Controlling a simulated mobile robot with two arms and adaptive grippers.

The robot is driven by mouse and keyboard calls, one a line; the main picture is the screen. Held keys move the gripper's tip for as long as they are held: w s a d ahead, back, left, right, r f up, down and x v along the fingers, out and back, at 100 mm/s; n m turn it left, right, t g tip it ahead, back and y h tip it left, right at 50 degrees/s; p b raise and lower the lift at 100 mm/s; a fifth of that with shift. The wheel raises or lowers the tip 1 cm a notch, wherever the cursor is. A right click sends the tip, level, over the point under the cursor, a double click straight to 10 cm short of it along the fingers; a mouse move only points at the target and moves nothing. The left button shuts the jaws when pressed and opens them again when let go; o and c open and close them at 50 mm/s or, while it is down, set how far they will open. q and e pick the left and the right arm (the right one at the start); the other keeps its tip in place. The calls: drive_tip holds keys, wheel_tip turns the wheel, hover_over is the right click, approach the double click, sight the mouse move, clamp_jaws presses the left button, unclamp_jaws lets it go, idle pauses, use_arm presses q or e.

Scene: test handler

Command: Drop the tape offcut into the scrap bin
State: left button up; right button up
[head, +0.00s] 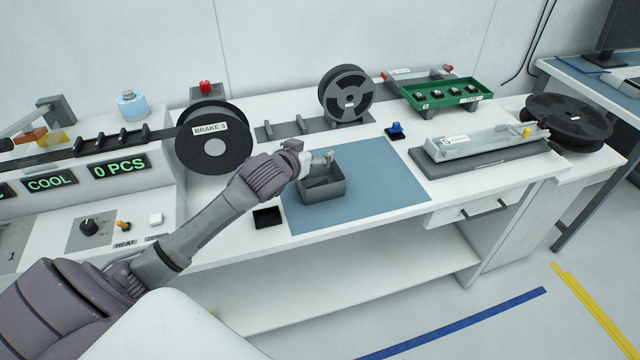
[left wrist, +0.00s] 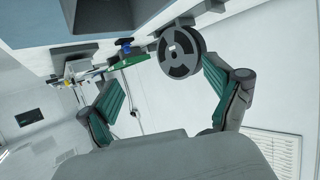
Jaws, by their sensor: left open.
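The grey open-topped box (head: 323,188), which looks like the scrap bin, stands on the blue mat near its left side. My left gripper (head: 322,160) is just above the box's back edge, in front of the black reels. In the left wrist view its two fingers (left wrist: 158,82) are spread wide, with nothing held between them. A dark grey edge at the top of that view may be the box (left wrist: 95,24). I cannot make out the tape offcut in either view; the box's inside is partly hidden by my gripper. My right gripper is not in view.
A black reel (head: 213,141) stands behind my forearm, another reel (head: 347,94) farther back. A blue part (head: 396,131) sits behind the mat (head: 385,178). A green tray (head: 440,93) and a grey fixture (head: 487,152) are to the right. The mat's right side is clear.

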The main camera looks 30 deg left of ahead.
use_arm(q)
drive_tip(key=v, duration=1.1)
drive_tip(key=shift+s, duration=0.35)
